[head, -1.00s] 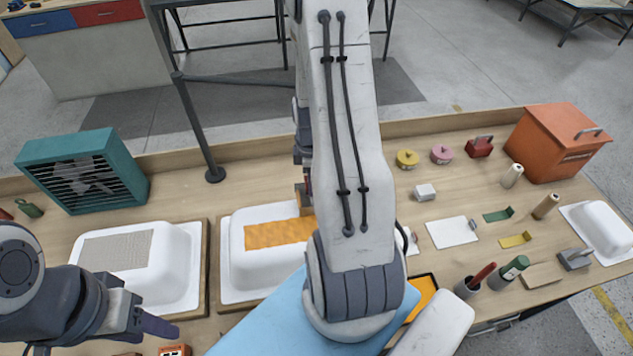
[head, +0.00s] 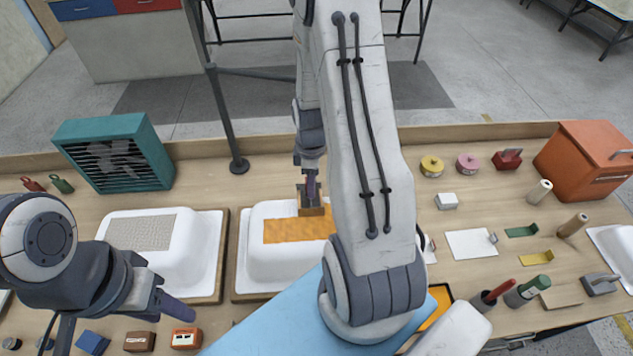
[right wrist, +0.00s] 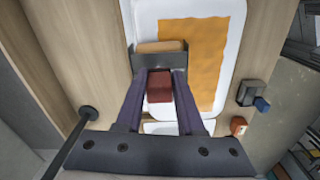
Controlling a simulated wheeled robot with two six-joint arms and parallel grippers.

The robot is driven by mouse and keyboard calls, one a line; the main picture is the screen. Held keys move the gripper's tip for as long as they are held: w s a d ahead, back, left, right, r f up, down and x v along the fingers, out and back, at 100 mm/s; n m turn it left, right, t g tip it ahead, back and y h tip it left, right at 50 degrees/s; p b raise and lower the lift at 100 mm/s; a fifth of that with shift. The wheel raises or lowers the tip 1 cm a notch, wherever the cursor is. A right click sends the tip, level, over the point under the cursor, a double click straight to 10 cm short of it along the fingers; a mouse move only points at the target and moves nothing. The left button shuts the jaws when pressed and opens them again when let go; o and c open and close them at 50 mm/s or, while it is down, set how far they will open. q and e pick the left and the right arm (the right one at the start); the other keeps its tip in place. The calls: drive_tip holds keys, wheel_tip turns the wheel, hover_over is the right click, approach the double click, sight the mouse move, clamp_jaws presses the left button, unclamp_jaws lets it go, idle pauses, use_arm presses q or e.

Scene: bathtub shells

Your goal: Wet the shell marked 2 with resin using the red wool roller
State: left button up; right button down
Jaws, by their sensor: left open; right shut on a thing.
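My right gripper (head: 312,186) is shut on the roller (head: 311,207), which has a dark red handle block (right wrist: 160,87), a grey frame and a tan-orange roller part. It is at the far edge of the middle white shell (head: 258,250), beside its orange wet patch (head: 290,231); whether it touches cannot be told. The patch also shows in the right wrist view (right wrist: 195,50). My right arm hides the shell's right part. The left white shell (head: 190,255) carries a dry grey fibre mat (head: 140,232). No number is readable. My left gripper (head: 165,300) is open and empty near the left shell's front.
A teal fan (head: 115,153) stands behind the left shell and a dark post (head: 228,125) behind the middle one. Small blocks, including an orange one (head: 186,338), lie in front.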

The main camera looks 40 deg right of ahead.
drive_tip(key=shift+w+a+p, duration=0.1)
drive_tip(key=shift+w+a, duration=0.55)
drive_tip(key=shift+a, duration=0.25)
drive_tip(key=shift+w+a+p, duration=0.1)
drive_tip(key=shift+w+a, duration=0.55)
drive_tip(key=shift+a, duration=0.3)
drive_tip(key=shift+w+a+p, duration=0.1)
drive_tip(key=shift+w+a, duration=0.55)
drive_tip(key=shift+a, duration=0.25)
drive_tip(key=shift+w+a+f, duration=0.1)
drive_tip(key=shift+w+a, duration=0.55)
drive_tip(key=shift+a, duration=0.35)
drive_tip(key=shift+w+a+r, duration=0.1)
drive_tip(key=shift+w+a, duration=0.5)
drive_tip(key=shift+a, duration=0.35)
drive_tip(key=shift+w+a+f, duration=0.1)
drive_tip(key=shift+w+a, duration=0.55)
drive_tip(key=shift+a, duration=0.35)
wheel_tip(320, 180, up, 6)
drive_tip(key=p, duration=0.5)
drive_tip(key=shift+d, duration=0.15)
drive_tip(key=shift+s+d+f+b, duration=0.5)
drive_tip(key=shift+d+f+b, duration=0.25)
drive_tip(key=shift+b, duration=0.65)
drive_tip(key=shift+s+d+f+b, duration=0.45)
drive_tip(key=shift+d+f+b, duration=0.25)
drive_tip(key=shift+b, duration=0.7)
